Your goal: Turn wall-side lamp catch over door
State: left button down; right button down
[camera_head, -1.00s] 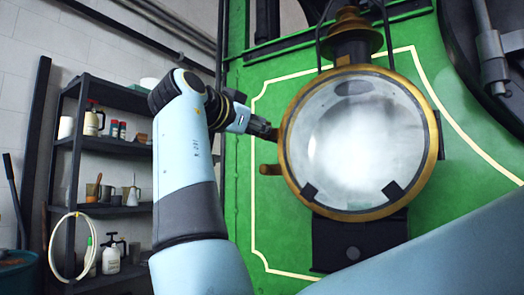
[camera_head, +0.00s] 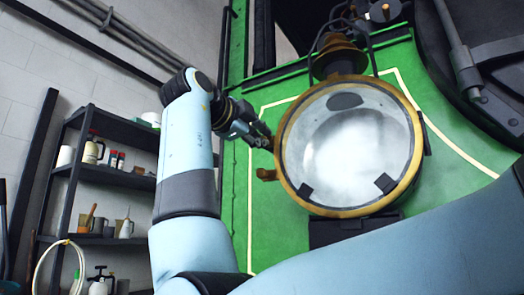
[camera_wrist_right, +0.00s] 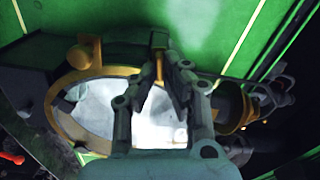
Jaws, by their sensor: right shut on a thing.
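The round lamp has a brass-rimmed glass door (camera_head: 288,118), which looks shut, on the green tram front. My right gripper (camera_head: 264,141) is at the wall-side edge of the rim, left in the head view. In the right wrist view its fingers (camera_wrist_right: 158,88) are closed around a small brass catch (camera_wrist_right: 159,66) at the rim. The fingers hide part of it, so its exact angle is hard to tell. A second brass piece (camera_head: 266,174) sticks out from the rim lower down; a round brass knob (camera_wrist_right: 80,57) shows in the wrist view. My left gripper is out of view.
A brass chimney cap (camera_head: 340,60) stands on top of the lamp. A dark shelf (camera_head: 120,177) with bottles and cans stands by the wall at left. Dark round metalwork (camera_head: 470,70) is at upper right.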

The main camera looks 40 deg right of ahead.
jog(key=shift+f+m+b, duration=0.25)
jog(key=shift+m+b, duration=0.4)
jog(key=shift+m, duration=0.55)
jog(key=c, duration=1.4)
grip_release()
jog(key=shift+a+r, duration=0.1)
jog(key=shift+a, duration=0.05)
jog(key=shift+c, duration=0.2)
